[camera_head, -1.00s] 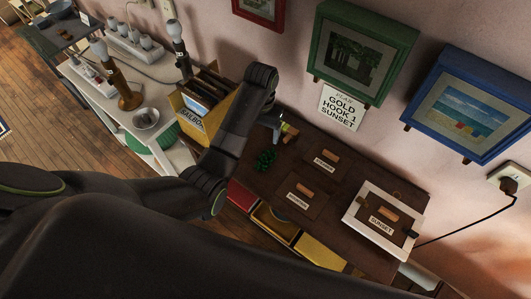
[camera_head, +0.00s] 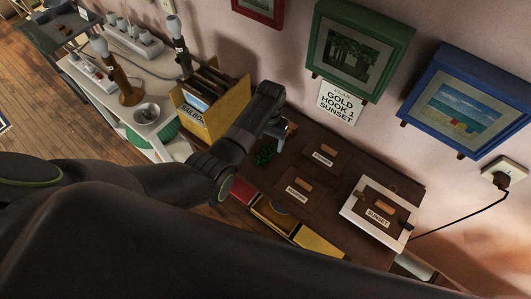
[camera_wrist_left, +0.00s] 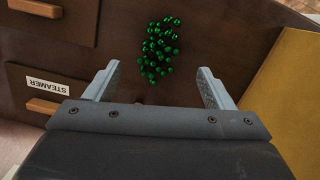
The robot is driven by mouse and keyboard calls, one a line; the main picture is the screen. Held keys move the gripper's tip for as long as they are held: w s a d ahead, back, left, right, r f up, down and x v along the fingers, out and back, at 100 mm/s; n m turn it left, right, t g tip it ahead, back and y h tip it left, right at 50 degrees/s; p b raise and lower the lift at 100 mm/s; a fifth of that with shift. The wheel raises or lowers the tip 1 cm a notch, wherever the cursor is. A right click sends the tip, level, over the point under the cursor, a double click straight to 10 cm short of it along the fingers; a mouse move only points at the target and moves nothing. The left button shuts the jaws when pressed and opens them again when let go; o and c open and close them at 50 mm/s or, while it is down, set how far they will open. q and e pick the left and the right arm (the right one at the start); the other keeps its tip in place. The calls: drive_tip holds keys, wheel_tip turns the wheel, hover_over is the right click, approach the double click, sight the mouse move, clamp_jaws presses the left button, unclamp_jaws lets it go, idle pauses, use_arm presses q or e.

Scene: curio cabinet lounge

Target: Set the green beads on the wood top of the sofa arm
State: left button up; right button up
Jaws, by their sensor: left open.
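The green beads (camera_head: 265,155) lie in a small heap on the dark brown top of the cabinet (camera_head: 341,225), near its left end. In the left wrist view the green beads (camera_wrist_left: 160,45) lie beyond and partly between the fingertips of my left gripper (camera_wrist_left: 159,72). That gripper is open and empty, and the beads are not gripped. In the head view my left gripper (camera_head: 284,134) is just above and beside the beads, partly hidden by its own wrist. I see no sofa arm with a wood top. My right gripper is not in view.
Panels with wooden handles, one marked STEAMER (camera_wrist_left: 45,84), lie near the beads. A white frame marked SUNSET (camera_head: 351,211) lies at the cabinet's right end. A yellow box (camera_head: 226,118) stands to the left. Framed pictures, including a green one (camera_head: 318,55), hang on the wall behind.

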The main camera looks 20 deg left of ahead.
sight(266, 151)
use_arm(q)
drive_tip(key=f, duration=0.2)
drive_tip(key=s+f, duration=0.1)
drive_tip(key=f, duration=0.1)
drive_tip(key=shift+f, duration=0.7)
drive_tip(key=c, duration=1.2)
drive_tip(key=shift+o, duration=0.2)
drive_tip(key=shift+r, duration=0.2)
